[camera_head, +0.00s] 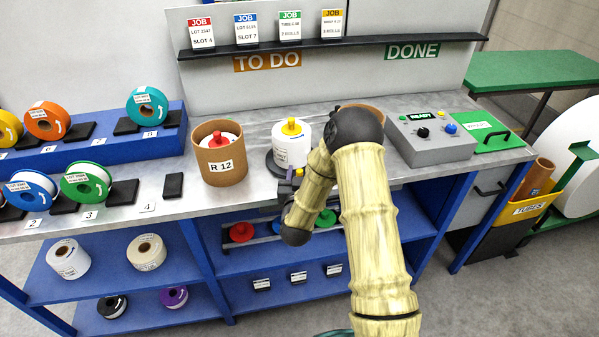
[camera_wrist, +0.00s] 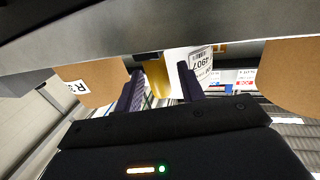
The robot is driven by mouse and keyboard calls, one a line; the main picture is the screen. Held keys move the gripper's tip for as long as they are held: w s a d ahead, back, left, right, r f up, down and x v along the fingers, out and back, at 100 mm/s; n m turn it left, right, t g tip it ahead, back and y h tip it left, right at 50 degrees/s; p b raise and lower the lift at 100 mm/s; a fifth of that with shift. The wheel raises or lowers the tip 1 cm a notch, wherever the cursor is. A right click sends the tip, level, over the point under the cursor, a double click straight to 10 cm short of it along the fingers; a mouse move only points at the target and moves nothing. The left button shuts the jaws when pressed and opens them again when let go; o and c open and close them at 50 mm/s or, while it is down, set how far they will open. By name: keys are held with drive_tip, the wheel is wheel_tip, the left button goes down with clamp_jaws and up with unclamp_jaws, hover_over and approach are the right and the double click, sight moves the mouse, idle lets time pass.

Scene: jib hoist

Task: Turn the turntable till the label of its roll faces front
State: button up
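The white roll (camera_head: 292,150) stands upright on the dark turntable (camera_head: 273,166) on the bench, with a yellow knob (camera_head: 291,127) on top. In the wrist view, a printed label (camera_wrist: 201,62) with a barcode shows on the white roll, partly hidden by a finger. In the head view its label is hard to make out. My gripper (camera_wrist: 160,88) is at the turntable's front edge, with its purple fingers apart. A yellow upright peg (camera_wrist: 157,78) shows between the fingers, with gaps visible beside it. I cannot tell whether either finger touches it.
Another brown tube (camera_head: 366,112) is behind my arm. A grey control box (camera_head: 430,140) reading READY is at the right. Spools on a blue rack (camera_head: 60,155) fill the left.

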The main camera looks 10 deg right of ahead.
drive_tip(key=shift+c, duration=0.2)
clamp_jaws()
drive_tip(key=shift+a+y, duration=0.1)
drive_tip(key=shift+y, duration=0.2)
